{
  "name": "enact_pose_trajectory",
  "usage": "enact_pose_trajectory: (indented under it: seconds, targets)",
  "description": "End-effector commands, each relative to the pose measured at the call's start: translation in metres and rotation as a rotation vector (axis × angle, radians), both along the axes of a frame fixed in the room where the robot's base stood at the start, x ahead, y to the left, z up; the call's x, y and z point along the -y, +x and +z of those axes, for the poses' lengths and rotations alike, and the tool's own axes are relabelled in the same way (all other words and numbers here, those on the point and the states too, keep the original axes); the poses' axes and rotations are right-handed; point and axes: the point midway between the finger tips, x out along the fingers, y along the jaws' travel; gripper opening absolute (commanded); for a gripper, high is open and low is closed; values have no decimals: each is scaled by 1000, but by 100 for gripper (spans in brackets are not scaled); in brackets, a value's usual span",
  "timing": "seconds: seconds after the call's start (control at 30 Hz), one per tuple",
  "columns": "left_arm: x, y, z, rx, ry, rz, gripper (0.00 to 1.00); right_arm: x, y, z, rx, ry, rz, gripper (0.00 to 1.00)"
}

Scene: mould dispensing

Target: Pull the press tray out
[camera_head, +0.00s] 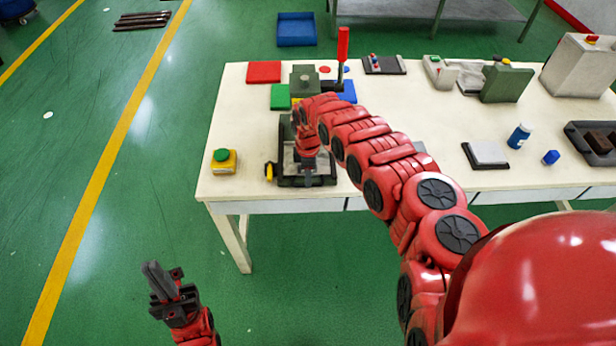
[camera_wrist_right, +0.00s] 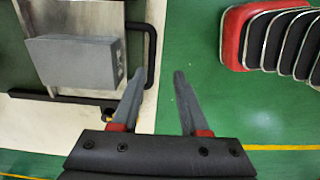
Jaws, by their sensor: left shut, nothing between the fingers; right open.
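The press (camera_head: 305,82), dark green with an upright red-handled lever (camera_head: 343,45), stands at the left part of the table. The press tray (camera_head: 285,152) is a dark frame with a pale inside at the front table edge. In the right wrist view, a grey block (camera_wrist_right: 75,62) lies at the tray, and a black bar handle (camera_wrist_right: 152,55) sticks out. My right gripper (camera_head: 308,182) is over the tray, partly hiding it. In the wrist view it (camera_wrist_right: 157,78) is open, the handle's near end appearing between its fingertips; contact is unclear. My left gripper (camera_head: 152,268) is shut and empty, left of the table.
Green floor (camera_head: 120,200) is clear before the table.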

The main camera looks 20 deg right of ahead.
Motion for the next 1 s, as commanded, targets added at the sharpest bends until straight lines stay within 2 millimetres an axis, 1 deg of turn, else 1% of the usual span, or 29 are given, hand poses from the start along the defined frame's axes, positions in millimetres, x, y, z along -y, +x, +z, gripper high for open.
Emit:
enact_pose_trajectory:
  seconds: [0.03, 1.0]
  targets:
    - [0, 0, 6, 0, 0, 0, 0, 0, 0, 8, 1, -1, 0, 44]
    - [0, 0, 61, 0, 0, 0, 0, 1, 1, 84, 4, -1, -1, 44]
